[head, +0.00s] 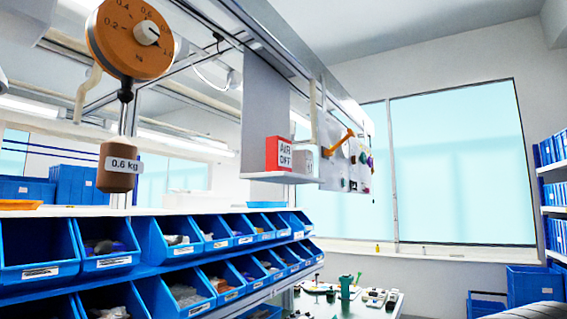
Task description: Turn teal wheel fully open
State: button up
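I cannot pick out the teal wheel with certainty. The grey upright panel (335,172) at the centre right carries several small coloured controls, seen at a steep angle. A small teal-green part (363,158) shows among them, too small and edge-on to tell whether it is a wheel or how far it is turned. An orange lever (338,143) sticks out from the same panel. Green fittings (345,287) stand on the table below, also small and far off. My gripper is not in view.
A red "AIR OFF" box (279,153) sits on a shelf left of the panel. An orange dial scale (130,38) with a 0.6 kg weight (117,167) hangs at the left. Rows of blue bins (38,248) fill the lower left.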

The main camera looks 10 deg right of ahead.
aim_at(363, 157)
jog(key=z, duration=0.7)
jog(key=i+l, duration=0.15)
jog(key=i, duration=0.2)
jog(key=i+l, duration=0.15)
jog(key=i, duration=0.25)
jog(key=i+l, duration=0.15)
jog(key=i, duration=0.2)
jog(key=l+z, duration=0.05)
